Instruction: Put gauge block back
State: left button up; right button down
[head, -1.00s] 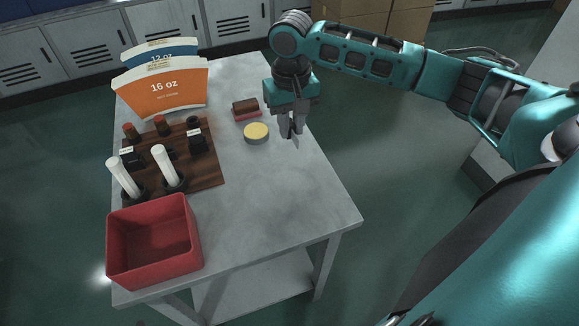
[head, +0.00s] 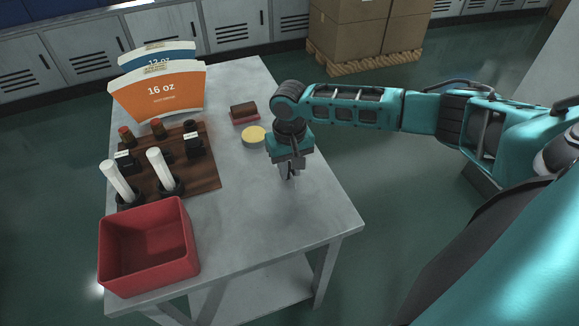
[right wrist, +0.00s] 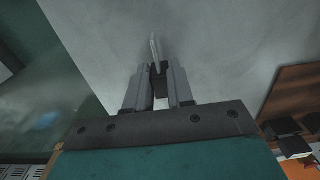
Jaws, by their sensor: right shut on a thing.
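My right gripper (head: 289,174) points down over the right part of the grey table, right of and a little nearer than the yellow-topped round tin. In the right wrist view its two grey fingers (right wrist: 157,82) are closed around a thin, light plate-like piece (right wrist: 154,48), which I take to be the gauge block, with a dark part between the fingers. In the head view the gripper mostly hides this piece. I cannot tell if it touches the table. My left gripper is not in view.
The table (head: 275,215) is bare around the gripper. The yellow-topped tin (head: 254,136) and a brown block on a red base (head: 244,113) lie nearby. Left are a wooden board (head: 207,178) with tools, a red bin (head: 150,275) and an orange cup blank (head: 160,92).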

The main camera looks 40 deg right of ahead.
jog(key=shift+f, duration=0.1)
jog(key=c, duration=1)
grip_release()
